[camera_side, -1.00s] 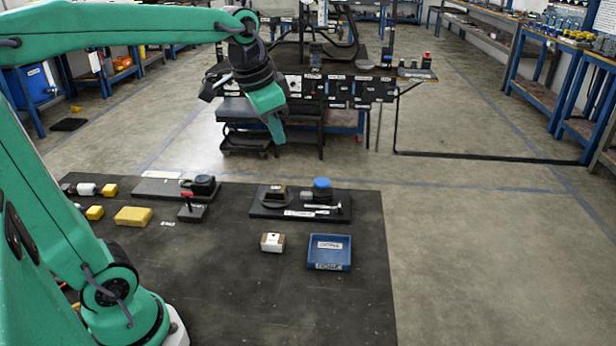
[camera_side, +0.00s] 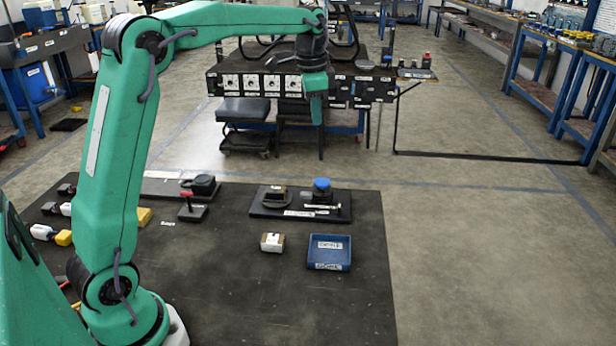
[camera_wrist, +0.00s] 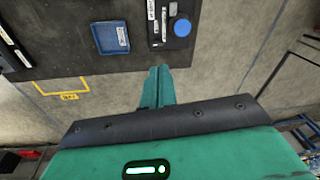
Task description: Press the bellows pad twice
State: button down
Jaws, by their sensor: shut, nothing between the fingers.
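No part carries a readable bellows name. A round blue-topped piece (camera_side: 322,184) stands upright on the right of a black board (camera_side: 259,211); it may be the bellows pad. It also shows in the wrist view (camera_wrist: 182,27). A low black rounded piece (camera_side: 203,184) on a grey plate further left is another candidate. My gripper (camera_side: 317,121) is shut and empty, pointing down, high above the mat and apart from everything. In the wrist view its closed fingertips (camera_wrist: 160,70) show below the board's edge, with the blue top beyond them to the upper right.
A blue labelled tray (camera_side: 330,255) and a small white-brown block (camera_side: 272,242) lie in front of the board. Yellow and white blocks lie at the far left. The mat's front right is clear.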

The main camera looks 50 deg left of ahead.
jog(key=m+g, duration=0.1)
jog(key=m, duration=0.1)
send_over(322, 182)
notch_tip(322, 182, down, 6)
jog(key=shift+a+f+g, duration=0.1)
jog(key=shift+f+g, duration=0.2)
jog(key=shift+f, duration=0.5)
notch_tip(322, 182, down, 14)
dwell(0.4)
jog(key=shift+f, duration=1.05)
notch_tip(322, 182, up, 14)
jog(key=shift+r, duration=0.25)
